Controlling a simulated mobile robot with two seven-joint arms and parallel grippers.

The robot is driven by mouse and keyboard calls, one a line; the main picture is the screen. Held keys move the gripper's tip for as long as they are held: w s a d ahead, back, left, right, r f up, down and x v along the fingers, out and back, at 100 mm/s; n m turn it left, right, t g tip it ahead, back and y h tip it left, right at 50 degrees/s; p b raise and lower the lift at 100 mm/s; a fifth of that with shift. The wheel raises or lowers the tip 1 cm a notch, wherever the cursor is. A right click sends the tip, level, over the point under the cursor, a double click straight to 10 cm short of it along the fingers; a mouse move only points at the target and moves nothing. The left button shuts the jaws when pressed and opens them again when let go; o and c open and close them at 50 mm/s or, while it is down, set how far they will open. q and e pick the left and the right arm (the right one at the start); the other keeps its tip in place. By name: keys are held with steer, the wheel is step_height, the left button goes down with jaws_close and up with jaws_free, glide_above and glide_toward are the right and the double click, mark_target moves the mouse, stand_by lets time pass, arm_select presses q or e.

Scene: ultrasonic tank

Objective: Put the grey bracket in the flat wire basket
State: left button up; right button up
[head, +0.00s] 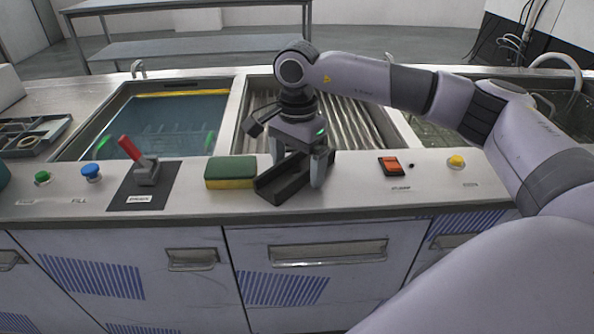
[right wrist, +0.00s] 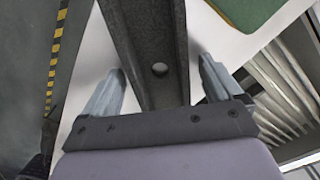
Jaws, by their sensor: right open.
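The grey bracket (head: 283,183) is a dark channel-shaped piece lying on the counter's front strip, right of the sponge. In the right wrist view the bracket (right wrist: 150,40) shows a round hole and runs between the fingers. My right gripper (head: 299,171) is open and straddles the bracket, one finger on each side. In the right wrist view a gap shows between the bracket and each fingertip of the gripper (right wrist: 162,70). A faint wire shape with green ends (head: 160,140) shows under the water in the left tank; I cannot tell surely that it is the flat wire basket. My left gripper is not in view.
A green and yellow sponge (head: 231,172) lies just left of the bracket. A red-handled lever (head: 146,170), blue button (head: 91,172), orange switch (head: 391,167) and yellow button (head: 456,162) stand along the front strip. A ribbed metal basin (head: 260,100) lies behind my gripper.

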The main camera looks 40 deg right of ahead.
steer(key=shift+c, duration=0.3)
steer(key=shift+r, duration=0.1)
steer(key=c, duration=1.5)
